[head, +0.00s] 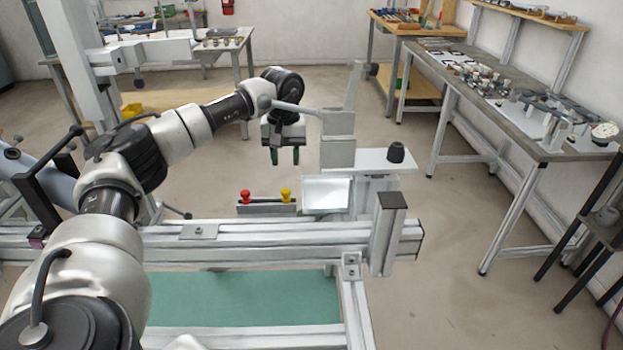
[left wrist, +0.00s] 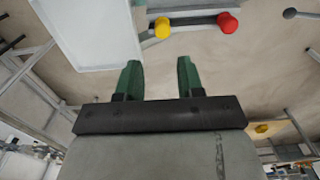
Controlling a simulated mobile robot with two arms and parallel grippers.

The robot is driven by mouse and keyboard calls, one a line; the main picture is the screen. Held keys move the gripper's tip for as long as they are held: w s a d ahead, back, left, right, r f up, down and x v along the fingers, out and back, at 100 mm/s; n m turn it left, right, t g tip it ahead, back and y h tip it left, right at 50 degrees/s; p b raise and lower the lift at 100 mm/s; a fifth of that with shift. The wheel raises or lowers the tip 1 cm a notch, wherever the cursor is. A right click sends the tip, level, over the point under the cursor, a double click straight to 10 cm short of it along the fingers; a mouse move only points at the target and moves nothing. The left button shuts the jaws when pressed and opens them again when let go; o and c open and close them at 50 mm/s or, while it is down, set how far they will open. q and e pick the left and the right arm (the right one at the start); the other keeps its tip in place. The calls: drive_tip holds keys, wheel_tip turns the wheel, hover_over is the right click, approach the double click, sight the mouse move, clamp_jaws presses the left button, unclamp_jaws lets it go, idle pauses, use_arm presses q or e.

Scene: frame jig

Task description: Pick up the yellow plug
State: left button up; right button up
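The yellow plug (head: 286,194) stands upright at the right end of a small grey rail beyond the frame's front beam in the head view. A red plug (head: 246,196) stands to its left on the same rail. My left gripper (head: 286,157) hangs above and behind the rail with its green fingers apart and nothing between them. In the left wrist view the yellow plug (left wrist: 162,27) and the red plug (left wrist: 228,23) show ahead of the open fingers (left wrist: 159,82), apart from them. My right gripper is not in view.
A white tray (head: 326,194) sits just right of the plugs, beside a grey upright block (head: 337,135). A white ledge with a black knob (head: 396,152) is further right. The aluminium frame beam (head: 250,243) runs in front. Workbenches (head: 540,140) stand at the right wall.

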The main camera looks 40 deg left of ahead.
use_arm(q)
drive_tip(key=shift+w+d, duration=0.15)
hover_over(285, 191)
wheel_tip(285, 191, down, 4)
drive_tip(key=shift+d+f, duration=0.15)
drive_tip(key=shift+f, duration=0.35)
wheel_tip(285, 191, down, 4)
drive_tip(key=shift+f+p, duration=0.1)
drive_tip(key=shift+p, duration=0.75)
drive_tip(key=shift+a+f, duration=0.2)
drive_tip(key=shift+f, duration=0.15)
drive_tip(key=shift+w+f, duration=0.1)
drive_tip(key=shift+f, duration=0.05)
drive_tip(key=shift+c, duration=1.1)
drive_tip(key=c, duration=0.5)
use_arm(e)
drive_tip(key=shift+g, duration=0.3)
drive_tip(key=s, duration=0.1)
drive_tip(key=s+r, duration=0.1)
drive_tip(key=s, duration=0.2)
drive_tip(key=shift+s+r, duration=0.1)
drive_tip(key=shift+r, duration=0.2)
